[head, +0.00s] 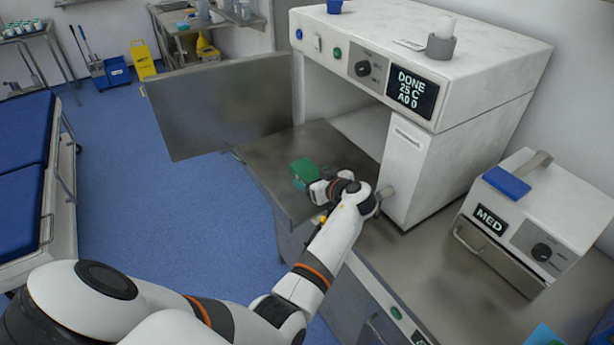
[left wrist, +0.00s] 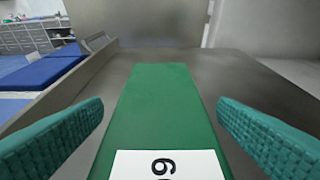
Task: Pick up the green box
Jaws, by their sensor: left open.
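The green box (head: 304,169) sits on a metal shelf (head: 270,152) at the mouth of the large white machine. In the left wrist view the green box (left wrist: 160,105) runs away from the camera, with a white label bearing a dark digit on its near part. My left gripper (left wrist: 160,130) is open, with one teal ridged finger on each side of the box and gaps between. In the head view my left gripper (head: 318,188) is right beside the box, and its fingers are mostly hidden. My right gripper is not in view.
The white machine (head: 445,55) has an open metal door (head: 225,105) at its left and a display reading DONE. A smaller white unit labelled MED (head: 540,215) stands on the counter at right. Blue beds (head: 22,150) are at far left.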

